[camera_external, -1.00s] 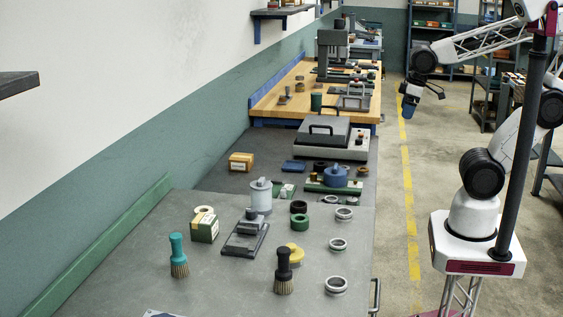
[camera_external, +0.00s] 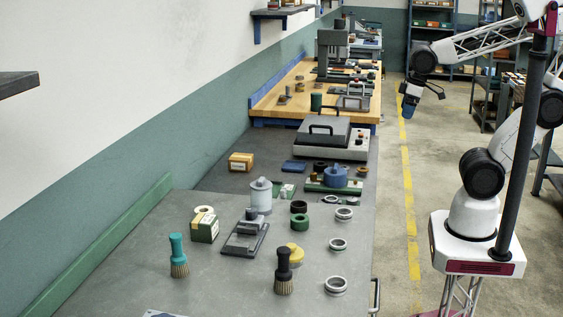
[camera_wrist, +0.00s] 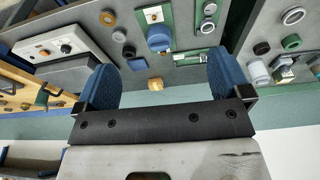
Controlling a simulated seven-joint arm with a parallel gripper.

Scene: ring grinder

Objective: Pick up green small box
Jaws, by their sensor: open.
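A green box (camera_external: 204,228) with a cream label stands on the near grey bench in the external view, left of a dark device. A smaller green-and-white item (camera_external: 288,191) lies further back, beside the grey-white cylinder (camera_external: 261,196); I cannot tell which one the task means. My gripper (camera_external: 408,108) hangs over the aisle right of the benches, far from both. In the wrist view my gripper (camera_wrist: 164,90) has its blue fingers wide apart with nothing held between them. The small green-and-white item (camera_wrist: 178,57) appears beyond the fingers there.
A teal brush (camera_external: 178,254), a black-handled brush (camera_external: 283,271), a yellow part (camera_external: 294,255) and several rings share the near bench. The aisle below my gripper is clear.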

